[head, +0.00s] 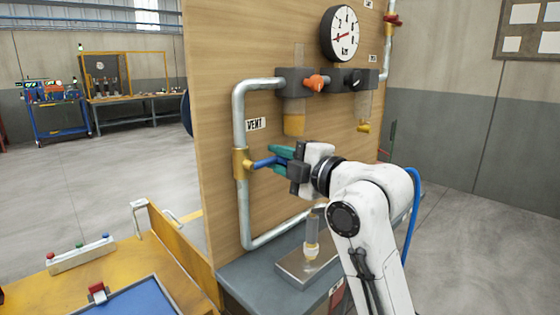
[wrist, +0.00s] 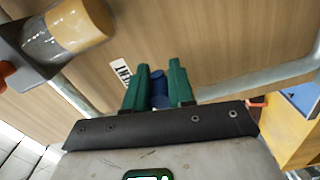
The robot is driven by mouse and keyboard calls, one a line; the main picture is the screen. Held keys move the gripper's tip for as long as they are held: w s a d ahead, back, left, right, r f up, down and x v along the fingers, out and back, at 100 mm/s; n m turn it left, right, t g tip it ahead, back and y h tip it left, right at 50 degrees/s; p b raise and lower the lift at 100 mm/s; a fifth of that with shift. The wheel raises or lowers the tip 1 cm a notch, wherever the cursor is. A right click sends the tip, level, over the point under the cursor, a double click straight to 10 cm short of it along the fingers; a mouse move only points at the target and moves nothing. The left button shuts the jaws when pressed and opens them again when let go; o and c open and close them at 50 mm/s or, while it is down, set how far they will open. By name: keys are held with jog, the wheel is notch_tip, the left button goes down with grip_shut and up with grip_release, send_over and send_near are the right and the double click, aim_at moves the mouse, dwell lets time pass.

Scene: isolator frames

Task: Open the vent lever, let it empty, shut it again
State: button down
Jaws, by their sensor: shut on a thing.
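The vent lever (head: 264,162) is blue and sticks out to the right from a brass valve (head: 241,163) on the vertical pipe, below the VENT label (head: 256,124). It lies nearly level, across the pipe. My gripper (head: 279,155) has green fingers and is shut on the lever's outer part. In the wrist view the blue lever (wrist: 159,90) shows between the two green fingers (wrist: 158,72); its end is partly hidden by the gripper. A round gauge (head: 343,33) with a red needle hangs at the top of the board.
A filter unit with an amber bowl (head: 294,124) hangs just above my gripper, with an orange knob (head: 316,82) beside it. A metal pipe (head: 280,232) runs below. A grey plate with a clear cylinder (head: 312,235) stands on the bench under my arm.

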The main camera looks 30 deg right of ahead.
jog(key=shift+r, duration=0.25)
jog(key=c, duration=1.3)
grip_release()
jog(key=shift+o, duration=1.2)
jog(key=shift+f, duration=0.15)
jog(key=v, duration=1)
jog(key=shift+s, duration=0.4)
jog(key=shift+d, duration=0.1)
